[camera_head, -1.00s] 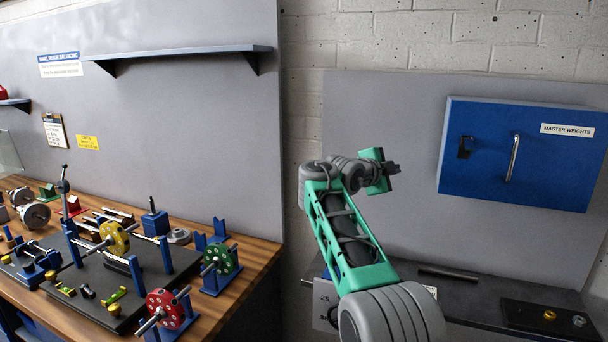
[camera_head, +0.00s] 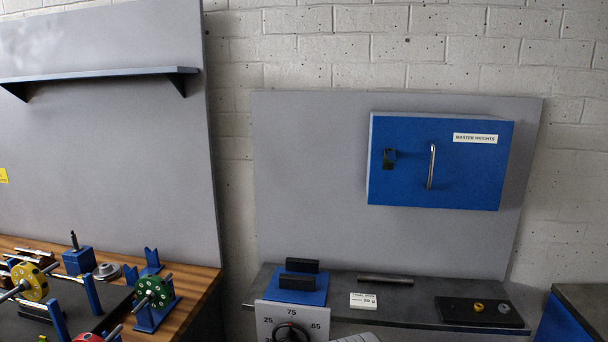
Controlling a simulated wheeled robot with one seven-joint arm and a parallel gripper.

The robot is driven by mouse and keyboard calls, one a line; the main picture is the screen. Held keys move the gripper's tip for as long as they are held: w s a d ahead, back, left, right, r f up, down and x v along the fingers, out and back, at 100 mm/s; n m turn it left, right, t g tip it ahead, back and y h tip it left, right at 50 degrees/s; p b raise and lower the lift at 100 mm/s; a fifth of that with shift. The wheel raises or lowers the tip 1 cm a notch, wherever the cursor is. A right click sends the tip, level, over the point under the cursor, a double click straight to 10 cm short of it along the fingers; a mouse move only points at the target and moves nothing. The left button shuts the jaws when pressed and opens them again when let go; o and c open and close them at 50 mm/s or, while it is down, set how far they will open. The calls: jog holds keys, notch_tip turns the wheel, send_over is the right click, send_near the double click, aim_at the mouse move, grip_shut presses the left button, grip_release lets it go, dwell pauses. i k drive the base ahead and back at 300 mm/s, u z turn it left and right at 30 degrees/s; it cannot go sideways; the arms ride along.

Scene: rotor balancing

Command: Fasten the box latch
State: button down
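The blue box (camera_head: 450,184) labelled "MASTER WEIGHTS" is mounted on the grey back panel at the right. Its lid is closed, with a vertical silver handle (camera_head: 432,167) near the middle. My gripper is out of view, and nothing touches the box.
Below the box, a dark bench (camera_head: 348,291) holds a blue block stand (camera_head: 301,292), a dark bar (camera_head: 385,279), a "39 g" card (camera_head: 363,301) and a black tray (camera_head: 451,312) with small weights. A dial panel (camera_head: 291,322) stands in front. A wooden table (camera_head: 190,290) with rotors is at left.

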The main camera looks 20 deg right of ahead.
aim_at(390, 155)
jog(key=z, duration=0.5)
jog(key=k, duration=1.2)
jog(key=u, duration=0.4)
jog(key=i, duration=0.65)
jog(key=u, duration=0.5)
jog(key=i, duration=1.25)
jog(key=z, duration=0.65)
